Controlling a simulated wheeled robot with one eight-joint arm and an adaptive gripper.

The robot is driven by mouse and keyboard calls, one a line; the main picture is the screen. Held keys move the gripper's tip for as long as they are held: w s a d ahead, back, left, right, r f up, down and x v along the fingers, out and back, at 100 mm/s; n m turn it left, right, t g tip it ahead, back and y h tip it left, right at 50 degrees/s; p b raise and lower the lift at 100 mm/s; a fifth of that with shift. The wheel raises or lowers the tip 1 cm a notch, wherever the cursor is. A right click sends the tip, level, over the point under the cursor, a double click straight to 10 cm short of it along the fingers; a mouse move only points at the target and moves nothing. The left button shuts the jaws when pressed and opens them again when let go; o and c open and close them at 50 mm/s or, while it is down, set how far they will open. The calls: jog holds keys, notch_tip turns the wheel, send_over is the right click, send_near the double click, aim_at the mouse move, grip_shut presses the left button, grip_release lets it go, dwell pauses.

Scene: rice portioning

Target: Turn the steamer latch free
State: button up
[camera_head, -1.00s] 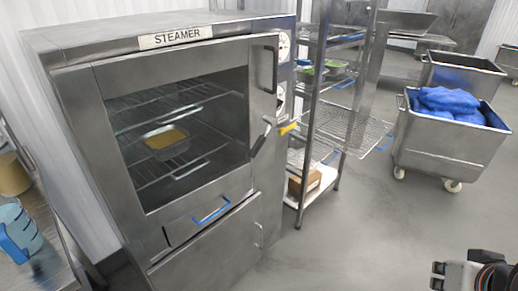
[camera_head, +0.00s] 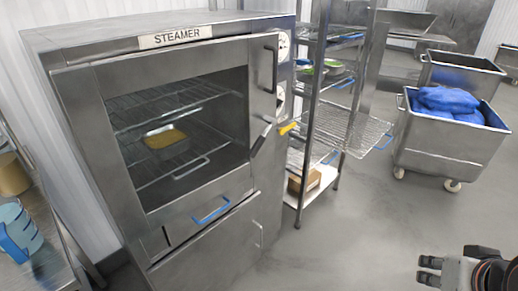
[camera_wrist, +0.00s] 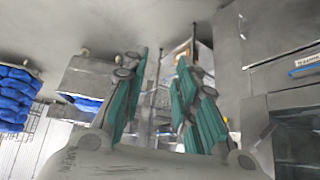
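The steel steamer (camera_head: 85,62) stands at the left in the head view, its windowed door shut. The latch, a grey lever (camera_head: 262,139), sits tilted on the door's right edge. A yellow grip (camera_head: 288,128) shows just right of it; whether it belongs to the latch is unclear. My gripper (camera_head: 428,270) is at the bottom right of the head view, well apart from the steamer. In the wrist view my gripper (camera_wrist: 164,100) has two teal fingers spread apart with nothing between them. The steamer (camera_wrist: 258,125) appears upside down at the right there.
A wire rack (camera_head: 345,128) with shelves stands right of the steamer, one shelf sticking out. A wheeled steel bin (camera_head: 440,147) with blue bags is at the right. A side table (camera_head: 45,272) holds a blue-handled jug at the left. The floor between is clear.

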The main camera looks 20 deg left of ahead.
jog(key=w+a+y, duration=0.1)
jog(key=w+a, duration=0.2)
jog(key=a, duration=0.1)
jog(key=w+a+r+n+y, duration=0.1)
jog(key=w+a+y, duration=0.1)
jog(key=w+a, duration=0.2)
jog(key=w+a+r+y+p, duration=0.1)
jog(key=w+a+y, duration=0.1)
jog(key=w+a, duration=0.2)
jog(key=shift+n, duration=0.3)
jog(key=n+t+y+p, duration=0.1)
jog(key=n+y+p, duration=0.15)
jog(key=y, duration=0.85)
send_near(258, 148)
jog(key=shift+m, duration=0.35)
jog(key=b+x, duration=0.2)
jog(key=x, duration=0.7)
jog(key=shift+w+a+f, duration=0.1)
grip_shut()
